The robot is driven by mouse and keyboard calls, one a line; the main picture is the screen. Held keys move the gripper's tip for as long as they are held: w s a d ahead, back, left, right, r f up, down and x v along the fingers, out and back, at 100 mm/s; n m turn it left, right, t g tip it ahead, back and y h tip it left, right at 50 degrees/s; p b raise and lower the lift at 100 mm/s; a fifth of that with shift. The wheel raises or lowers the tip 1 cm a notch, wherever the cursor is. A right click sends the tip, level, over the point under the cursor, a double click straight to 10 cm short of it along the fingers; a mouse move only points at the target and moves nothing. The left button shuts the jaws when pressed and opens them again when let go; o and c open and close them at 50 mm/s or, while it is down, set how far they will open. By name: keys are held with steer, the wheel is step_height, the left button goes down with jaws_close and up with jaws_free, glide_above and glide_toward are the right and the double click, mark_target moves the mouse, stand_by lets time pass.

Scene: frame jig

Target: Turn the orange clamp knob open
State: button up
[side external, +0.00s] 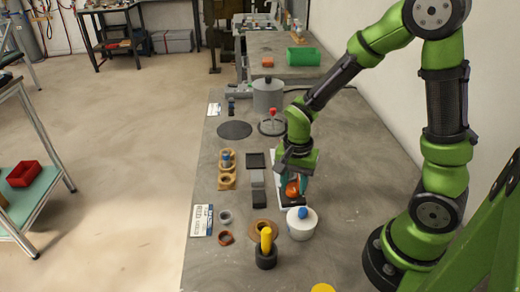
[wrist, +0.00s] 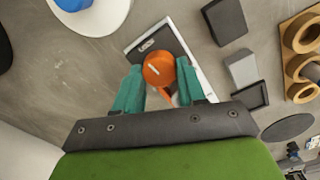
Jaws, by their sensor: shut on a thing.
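The orange clamp knob (wrist: 158,68) is round with a short pale line on its top, and a small orange arm sticks out from it toward my gripper. It stands over a white-edged jig plate (wrist: 134,52) with a dark block on it. My gripper (wrist: 160,80) has teal fingers, one on each side of the knob, and is shut on it. In the side view the knob (side external: 292,189) shows orange beneath my gripper (side external: 294,183), close to the table. The lower part of the knob and much of the plate are hidden.
A white round container with a blue knob (side external: 302,222) stands close in front of my gripper. Dark and grey blocks (side external: 258,178) lie to the left, with wooden ring holders (side external: 227,181) beyond. A grey pot (side external: 268,95) and a red-handled item (side external: 272,122) stand behind.

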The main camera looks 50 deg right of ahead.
mark_target(293, 187)
steer(key=n, duration=0.8)
steer(key=shift+n, duration=0.3)
steer(key=n, duration=0.4)
steer(key=shift+w, duration=0.1)
steer(key=shift+n, duration=2.1)
steer(key=shift+a, duration=0.1)
steer(key=o, duration=1.1)
steer(key=shift+c, duration=0.2)
step_height(293, 187, up, 17)
